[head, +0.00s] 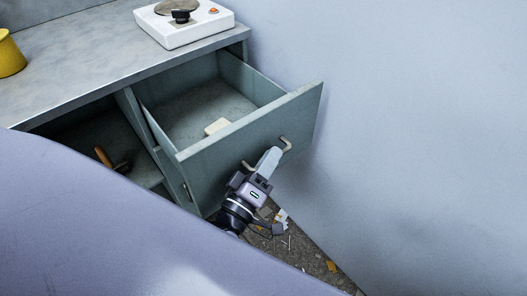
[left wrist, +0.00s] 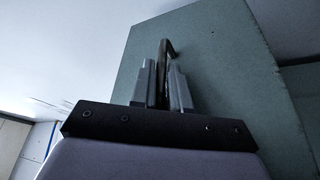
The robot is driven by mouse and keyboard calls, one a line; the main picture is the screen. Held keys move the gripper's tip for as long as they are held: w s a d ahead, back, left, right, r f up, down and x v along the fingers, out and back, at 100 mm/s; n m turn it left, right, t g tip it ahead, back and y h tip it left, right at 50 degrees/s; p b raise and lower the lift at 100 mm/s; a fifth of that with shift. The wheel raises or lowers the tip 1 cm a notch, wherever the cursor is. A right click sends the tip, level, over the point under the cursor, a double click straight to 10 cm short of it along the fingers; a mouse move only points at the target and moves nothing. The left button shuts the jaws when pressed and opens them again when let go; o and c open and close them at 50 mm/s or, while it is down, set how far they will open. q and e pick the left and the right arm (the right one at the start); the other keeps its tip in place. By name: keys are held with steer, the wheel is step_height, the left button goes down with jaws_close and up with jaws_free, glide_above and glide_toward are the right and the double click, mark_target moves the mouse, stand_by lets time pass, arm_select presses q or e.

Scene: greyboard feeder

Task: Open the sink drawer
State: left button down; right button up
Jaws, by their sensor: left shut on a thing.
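The grey-green drawer (head: 245,124) under the counter is pulled well out, and its inside is visible from above. A small pale block lies in it. The bar handle (head: 286,144) is on the drawer's front face. My left gripper (head: 270,157) is at this handle, with its fingers shut on the bar. In the left wrist view, the handle (left wrist: 171,50) rises between the two fingers of the gripper (left wrist: 164,72), against the drawer front (left wrist: 225,70). My right gripper is not in view.
A white hotplate (head: 190,22) and a yellow container (head: 10,55) stand on the grey counter (head: 75,75). An open compartment (head: 75,130) left of the drawer holds an orange-handled thing. A pale wall (head: 420,120) is close on the right. Debris litters the floor (head: 310,255).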

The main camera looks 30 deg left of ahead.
arm_select(q)
steer(key=shift+d, duration=0.1)
steer(key=c, duration=1.5)
jaws_free()
steer(key=shift+o, duration=0.2)
steer(key=v, duration=0.7)
